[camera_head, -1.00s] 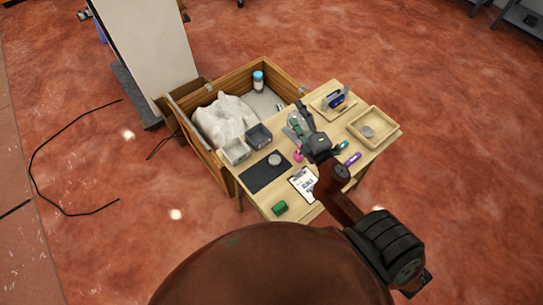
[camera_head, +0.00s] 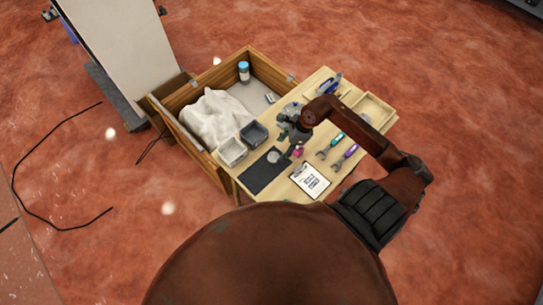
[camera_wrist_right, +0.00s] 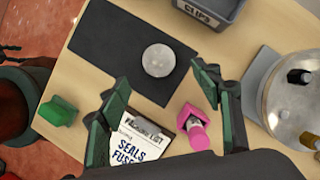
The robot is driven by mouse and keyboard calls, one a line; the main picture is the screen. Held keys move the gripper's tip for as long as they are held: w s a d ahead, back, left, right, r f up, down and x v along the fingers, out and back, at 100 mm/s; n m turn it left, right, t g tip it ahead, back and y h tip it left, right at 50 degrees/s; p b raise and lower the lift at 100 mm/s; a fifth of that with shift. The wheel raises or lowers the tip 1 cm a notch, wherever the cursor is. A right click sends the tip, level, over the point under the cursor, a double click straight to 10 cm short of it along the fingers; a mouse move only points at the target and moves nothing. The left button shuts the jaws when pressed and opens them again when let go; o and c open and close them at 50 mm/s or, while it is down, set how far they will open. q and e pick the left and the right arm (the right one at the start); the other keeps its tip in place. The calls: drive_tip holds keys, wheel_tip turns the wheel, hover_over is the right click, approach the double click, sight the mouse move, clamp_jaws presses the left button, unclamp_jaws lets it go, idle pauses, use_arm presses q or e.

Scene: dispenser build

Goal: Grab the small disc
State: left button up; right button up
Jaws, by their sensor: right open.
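The small disc (camera_head: 274,156) is pale grey and round. It lies flat on the black mat (camera_head: 256,178) on the wooden table, and it also shows in the right wrist view (camera_wrist_right: 158,60). My right gripper (camera_head: 287,153) hangs over the table close to the mat's right edge. In the wrist view its two fingers (camera_wrist_right: 160,80) are spread apart with nothing between them. The disc appears beyond the fingertips, roughly centred between them, and apart from them. My left gripper is in neither view.
A pink object (camera_wrist_right: 196,125) stands beside the right-hand finger in the wrist view. A clipboard (camera_head: 311,181), a green block (camera_wrist_right: 58,111) and a grey CLIPS bin (camera_head: 254,133) are nearby. My arm partly covers a tray (camera_head: 372,108).

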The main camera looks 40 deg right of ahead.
sight(273, 157)
drive_tip(key=shift+x, duration=3.55)
drive_tip(key=shift+c, duration=0.5)
drive_tip(key=shift+r, duration=0.1)
drive_tip(key=c, duration=1.5)
